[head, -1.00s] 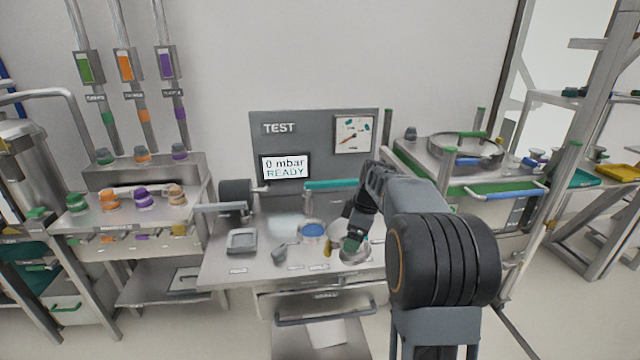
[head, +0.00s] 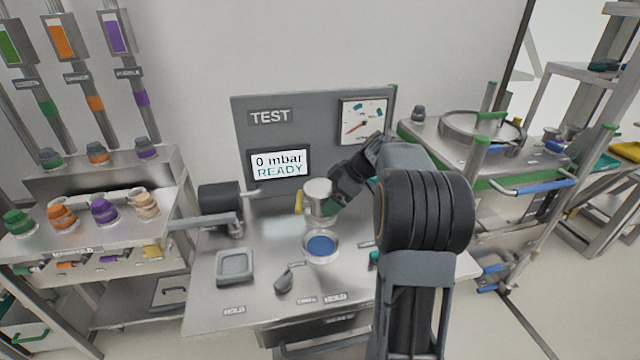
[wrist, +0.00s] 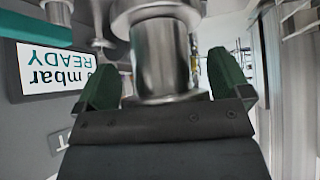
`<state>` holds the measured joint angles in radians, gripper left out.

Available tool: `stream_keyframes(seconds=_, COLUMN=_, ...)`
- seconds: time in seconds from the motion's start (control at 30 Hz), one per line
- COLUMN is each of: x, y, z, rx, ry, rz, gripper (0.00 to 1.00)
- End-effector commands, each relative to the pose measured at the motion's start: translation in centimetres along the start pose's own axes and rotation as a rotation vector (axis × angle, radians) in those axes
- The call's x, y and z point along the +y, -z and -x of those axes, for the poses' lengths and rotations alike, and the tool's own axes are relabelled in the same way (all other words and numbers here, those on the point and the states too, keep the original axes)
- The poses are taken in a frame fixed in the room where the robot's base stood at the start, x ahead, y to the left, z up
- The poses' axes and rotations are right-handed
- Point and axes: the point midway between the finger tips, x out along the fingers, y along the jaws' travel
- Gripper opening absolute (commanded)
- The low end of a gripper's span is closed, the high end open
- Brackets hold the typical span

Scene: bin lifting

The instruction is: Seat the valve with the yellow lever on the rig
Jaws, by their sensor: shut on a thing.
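The valve (head: 318,192) is a silver metal cylinder with a yellow lever (head: 299,203) on its left side. My gripper (head: 331,206) is shut on it from the right and holds it upright, clear of the bench. In the wrist view the valve's metal body (wrist: 158,55) stands between the green fingertips of my gripper (wrist: 163,88). The rig (head: 321,247) shows as a round metal seat with a blue centre on the bench. The valve appears above and behind this seat in the head view, with a visible gap. The valve's underside is hidden.
A grey panel (head: 240,130) with a screen (head: 278,164) reading "0 mbar READY" stands behind the bench (head: 205,305). A grey square tray (head: 235,267) and a small dark scoop-like piece (head: 284,281) lie left of the seat. A dark cylinder (head: 219,197) with an arm stands at the back left.

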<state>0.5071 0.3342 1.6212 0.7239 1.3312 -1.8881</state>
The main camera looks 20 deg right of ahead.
Motion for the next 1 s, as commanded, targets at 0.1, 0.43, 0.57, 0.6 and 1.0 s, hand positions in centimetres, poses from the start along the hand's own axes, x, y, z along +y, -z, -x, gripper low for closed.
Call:
stream_keyframes(seconds=0.1, x=0.1, y=-0.1, z=0.2, rx=0.013, ry=-0.005, rz=-0.001, gripper=0.31)
stream_keyframes(seconds=0.43, x=0.1, y=-0.8, z=-0.6, rx=0.015, ry=-0.006, rz=-0.003, gripper=0.31)
stream_keyframes(seconds=0.57, x=0.1, y=-1.3, z=-1.3, rx=0.014, ry=-0.005, rz=-0.002, gripper=0.31)
stream_keyframes(seconds=0.6, x=0.1, y=-1.4, z=-1.5, rx=0.014, ry=-0.005, rz=-0.002, gripper=0.31)
stream_keyframes(seconds=1.0, x=0.1, y=-3.6, z=-4.2, rx=0.014, ry=-0.003, rz=0.0, gripper=0.31)
